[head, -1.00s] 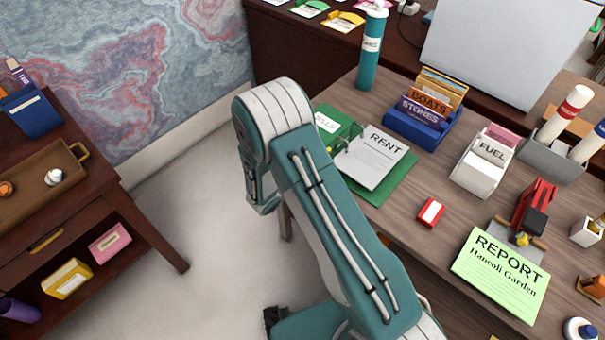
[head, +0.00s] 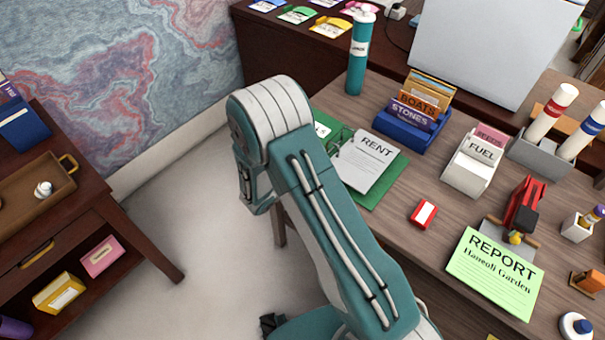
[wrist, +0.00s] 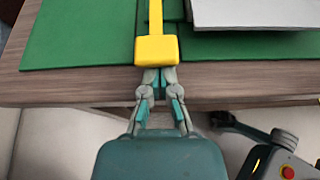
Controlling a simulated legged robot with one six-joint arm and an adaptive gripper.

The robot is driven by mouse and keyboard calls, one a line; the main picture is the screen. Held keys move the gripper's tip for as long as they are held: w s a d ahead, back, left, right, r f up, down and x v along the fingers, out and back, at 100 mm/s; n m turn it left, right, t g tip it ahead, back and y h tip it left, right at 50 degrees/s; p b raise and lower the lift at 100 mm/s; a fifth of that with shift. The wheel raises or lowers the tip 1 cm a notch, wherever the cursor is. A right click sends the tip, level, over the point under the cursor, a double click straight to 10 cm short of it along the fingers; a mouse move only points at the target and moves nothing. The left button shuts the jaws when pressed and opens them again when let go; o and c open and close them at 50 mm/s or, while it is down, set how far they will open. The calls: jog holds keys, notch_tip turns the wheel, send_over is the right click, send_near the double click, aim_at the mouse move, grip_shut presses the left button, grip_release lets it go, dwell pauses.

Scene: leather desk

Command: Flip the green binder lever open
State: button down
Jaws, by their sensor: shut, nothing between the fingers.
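The green binder (head: 385,190) lies open near the desk's edge, with a white RENT sheet (head: 367,163) on it. My arm covers part of it in the head view. In the wrist view the green binder (wrist: 85,35) spans the top, with the sheet's edge (wrist: 255,13) at the upper right. A yellow lever (wrist: 156,48) points toward me, its wide end over the binder's near edge. My gripper (wrist: 158,76) is shut and empty, its fingertips right at the lever's wide end. I cannot tell whether they touch. The head view hides my gripper behind my arm.
On the desk, a red-and-white box (head: 424,214), a blue card holder (head: 410,132), a FUEL holder (head: 468,177) and a green REPORT sheet (head: 495,272) stand or lie right of the binder. A teal bottle (head: 358,65) stands behind. Open floor (head: 215,235) lies left of the desk.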

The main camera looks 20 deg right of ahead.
jog(key=shift+r, duration=0.15)
jog(key=shift+w+d+r+g+y, duration=0.15)
jog(key=shift+r+g+y, duration=0.25)
jog(key=shift+r+y, duration=0.2)
jog(key=shift+w+d+r+g+y, duration=0.1)
jog(key=shift+r+g+y, duration=0.3)
jog(key=shift+r+y, duration=0.15)
jog(key=y, duration=0.1)
jog(key=r+g+y, duration=0.1)
jog(key=d+r+g+y, duration=0.1)
jog(key=shift+w+r, duration=0.15)
jog(key=shift+w, duration=0.15)
jog(key=shift+r, duration=0.75)
